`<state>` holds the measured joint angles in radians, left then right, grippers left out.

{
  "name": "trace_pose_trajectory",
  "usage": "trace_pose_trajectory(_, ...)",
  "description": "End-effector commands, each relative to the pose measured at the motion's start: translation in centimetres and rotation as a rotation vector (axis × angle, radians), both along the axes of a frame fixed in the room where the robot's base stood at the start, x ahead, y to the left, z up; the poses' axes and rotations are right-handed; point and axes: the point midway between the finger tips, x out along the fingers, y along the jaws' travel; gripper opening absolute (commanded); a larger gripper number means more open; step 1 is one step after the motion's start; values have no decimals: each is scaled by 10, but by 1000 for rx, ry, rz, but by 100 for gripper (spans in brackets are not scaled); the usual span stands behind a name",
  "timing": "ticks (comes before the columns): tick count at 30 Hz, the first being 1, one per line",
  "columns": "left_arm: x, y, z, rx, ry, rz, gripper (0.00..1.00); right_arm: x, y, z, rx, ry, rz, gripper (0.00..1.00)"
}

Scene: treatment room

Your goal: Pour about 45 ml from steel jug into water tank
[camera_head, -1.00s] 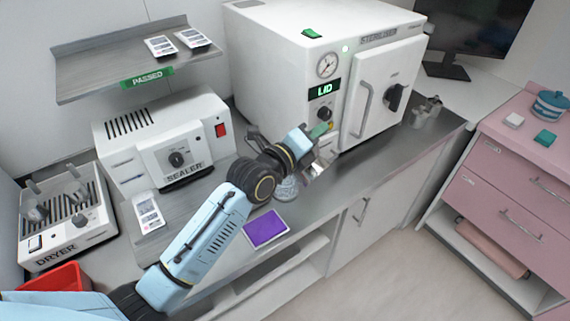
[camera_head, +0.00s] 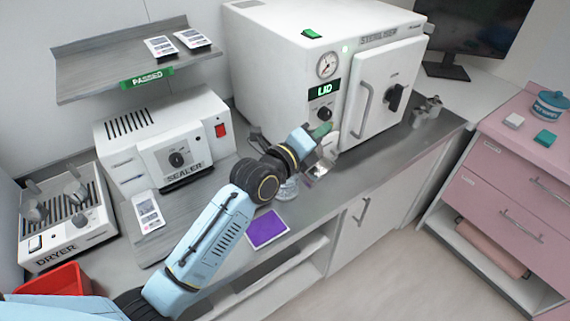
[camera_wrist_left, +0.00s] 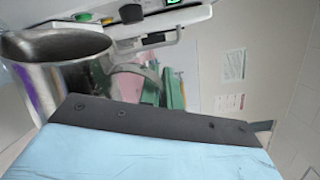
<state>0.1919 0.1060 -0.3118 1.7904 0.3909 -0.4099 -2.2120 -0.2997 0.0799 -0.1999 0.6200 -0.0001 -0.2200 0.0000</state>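The steel jug (camera_wrist_left: 42,88) fills the left of the left wrist view, its open rim facing up the picture and its inside dark. Its curved handle (camera_wrist_left: 150,78) lies by the green finger pads of my left gripper (camera_wrist_left: 168,92), which appears shut on it. In the head view my left gripper (camera_head: 326,140) holds the shiny jug (camera_head: 318,170) in front of the steriliser. The jug looks tilted there; its contents cannot be seen. A clear vessel (camera_head: 288,190) stands below my left wrist, partly hidden; I cannot tell whether it is the water tank. My right gripper is not in view.
The steriliser (camera_head: 270,60) shows "LID" on its display. The sealer (camera_head: 200,165) and dryer (camera_head: 85,235) stand left. A purple pad (camera_head: 267,229) lies near the counter's front edge. Metal items (camera_head: 427,110) stand right of the steriliser. The pink drawer unit (camera_head: 500,175) is farther right.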

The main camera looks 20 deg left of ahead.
Motion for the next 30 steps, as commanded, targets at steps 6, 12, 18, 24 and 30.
trace_pose_trajectory(6, 1, 1, 3, -18, 4, 1, 0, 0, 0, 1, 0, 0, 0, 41)
trace_pose_trajectory(12, 0, 1, 5, -40, 14, 1, 0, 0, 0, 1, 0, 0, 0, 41)
trace_pose_trajectory(18, 0, 0, 6, -55, 22, -1, 0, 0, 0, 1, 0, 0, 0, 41)
trace_pose_trajectory(24, -1, -3, 6, -68, 28, -1, 0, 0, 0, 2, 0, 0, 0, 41)
trace_pose_trajectory(30, -3, -7, 6, -68, 27, -1, 0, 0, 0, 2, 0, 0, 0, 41)
